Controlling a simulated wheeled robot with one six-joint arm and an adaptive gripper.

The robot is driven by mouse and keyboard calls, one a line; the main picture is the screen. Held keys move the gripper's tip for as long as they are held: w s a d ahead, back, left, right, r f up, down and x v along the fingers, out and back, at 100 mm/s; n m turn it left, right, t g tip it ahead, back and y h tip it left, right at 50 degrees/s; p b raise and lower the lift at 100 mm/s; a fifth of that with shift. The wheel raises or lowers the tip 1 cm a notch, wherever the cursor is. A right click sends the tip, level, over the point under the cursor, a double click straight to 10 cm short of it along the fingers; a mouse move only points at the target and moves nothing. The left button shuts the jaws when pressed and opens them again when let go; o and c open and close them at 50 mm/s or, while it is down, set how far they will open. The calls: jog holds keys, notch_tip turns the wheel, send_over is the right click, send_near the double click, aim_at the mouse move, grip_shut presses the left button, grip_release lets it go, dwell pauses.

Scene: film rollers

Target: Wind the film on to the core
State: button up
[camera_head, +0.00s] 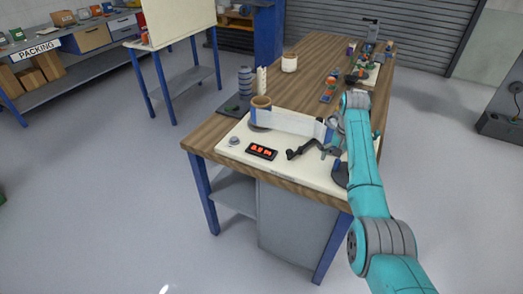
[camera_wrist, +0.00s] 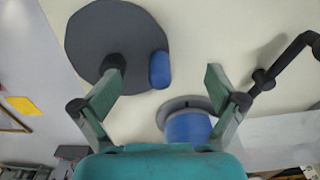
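The film (camera_head: 290,122) is a pale strip standing on edge. It runs right from a roll with a brown core (camera_head: 261,103) toward my gripper (camera_head: 333,146). In the wrist view a pale strip (camera_wrist: 280,138) reaches a blue cylinder (camera_wrist: 188,128) on a grey round base. A dark grey disc (camera_wrist: 95,35) has a small blue peg (camera_wrist: 160,70) at its edge. My gripper (camera_wrist: 164,72) is open, its fingers apart above the board, with the peg in view between them. Contact cannot be told. A black crank (camera_head: 305,150) lies left of my gripper; it also shows in the wrist view (camera_wrist: 285,60).
The pale board (camera_head: 225,144) carries a red-digit display (camera_head: 262,151) and a small round knob (camera_head: 234,141). Stacked grey rolls (camera_head: 245,80) and a cream pot (camera_head: 289,62) stand behind. Small items and another station (camera_head: 368,72) occupy the table's far right.

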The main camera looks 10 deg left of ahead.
jog(key=shift+r, duration=2.85)
jog(key=shift+s, duration=0.1)
